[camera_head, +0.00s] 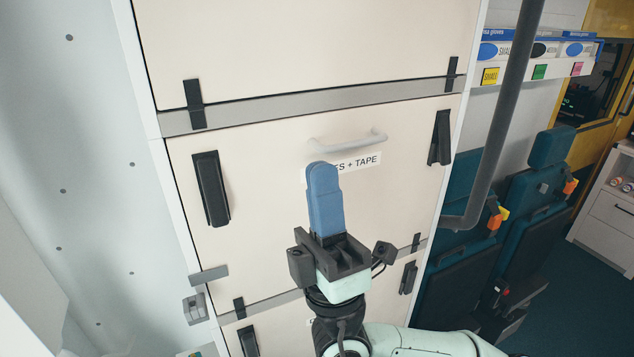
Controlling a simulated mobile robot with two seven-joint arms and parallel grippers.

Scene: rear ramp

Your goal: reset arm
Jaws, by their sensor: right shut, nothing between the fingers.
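My right gripper (323,180) is in the middle of the head view, pointing up in front of a tall cream cabinet. Its blue fingers are together with nothing between them. It covers part of a label (362,163) that ends in "S + TAPE". My right arm comes in from the bottom right. My left gripper is not in the view.
The cabinet drawer front (270,180) has a pale handle (347,140) just above my right gripper. A grey pole (505,110) stands to the right. Teal folding seats (530,210) and glove boxes (545,47) lie beyond it. Dark floor (590,310) is free at the lower right.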

